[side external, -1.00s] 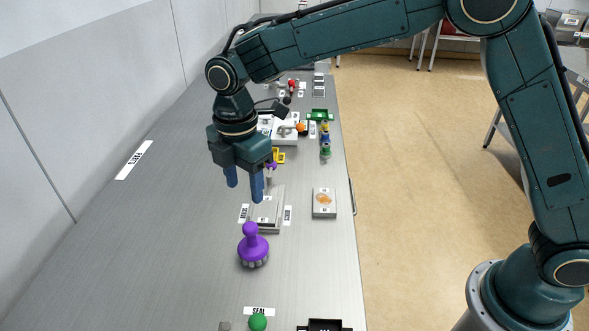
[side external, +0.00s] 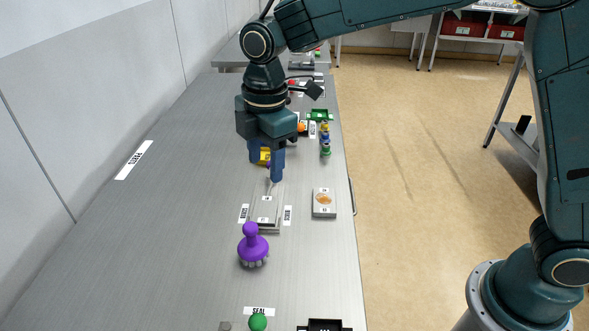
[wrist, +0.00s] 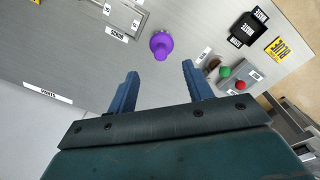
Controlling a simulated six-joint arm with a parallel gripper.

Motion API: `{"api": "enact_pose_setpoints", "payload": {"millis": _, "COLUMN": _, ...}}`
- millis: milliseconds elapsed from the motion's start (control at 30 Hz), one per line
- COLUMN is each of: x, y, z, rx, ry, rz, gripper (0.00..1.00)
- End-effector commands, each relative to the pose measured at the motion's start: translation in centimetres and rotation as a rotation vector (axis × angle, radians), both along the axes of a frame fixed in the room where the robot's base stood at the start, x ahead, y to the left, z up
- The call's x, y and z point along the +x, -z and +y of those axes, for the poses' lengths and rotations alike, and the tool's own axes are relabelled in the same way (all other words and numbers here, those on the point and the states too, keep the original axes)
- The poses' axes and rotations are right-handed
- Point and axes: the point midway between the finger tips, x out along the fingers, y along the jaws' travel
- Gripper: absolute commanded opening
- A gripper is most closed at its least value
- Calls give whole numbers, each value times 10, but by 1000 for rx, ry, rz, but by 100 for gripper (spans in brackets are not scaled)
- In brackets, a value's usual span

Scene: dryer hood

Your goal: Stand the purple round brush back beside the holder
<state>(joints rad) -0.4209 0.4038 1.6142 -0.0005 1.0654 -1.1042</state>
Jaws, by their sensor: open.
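The purple round brush (side external: 252,246) stands on the grey bench, bristles down and knob up, in front of the holder. It also shows in the wrist view (wrist: 161,45), ahead of the fingers and apart from them. The holder, a grey plate (side external: 265,210) with labels around it, lies just behind the brush; it is partly cut off at the top of the wrist view (wrist: 127,14). My gripper (side external: 266,170) is open and empty, pointing down above the bench behind the brush. Its two blue fingers (wrist: 158,84) are spread in the wrist view.
A green knob (side external: 258,322) and a black tray (side external: 324,325) are at the near edge. A small grey block with an orange patch (side external: 324,202) sits right of the holder. Several small items crowd the bench farther back.

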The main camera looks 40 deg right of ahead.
Motion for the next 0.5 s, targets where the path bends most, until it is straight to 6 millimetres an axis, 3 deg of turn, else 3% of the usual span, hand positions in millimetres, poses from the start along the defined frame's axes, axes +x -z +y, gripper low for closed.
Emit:
{"api": "enact_pose_setpoints", "payload": {"millis": 200, "x": -29, "y": -40, "z": -44, "rx": 40, "ry": 230, "rz": -58, "gripper": 51}}
{"api": "enact_pose_setpoints", "payload": {"millis": 500, "x": -80, "y": -76, "z": -98, "rx": 106, "ry": 551, "rz": -131, "gripper": 51}}
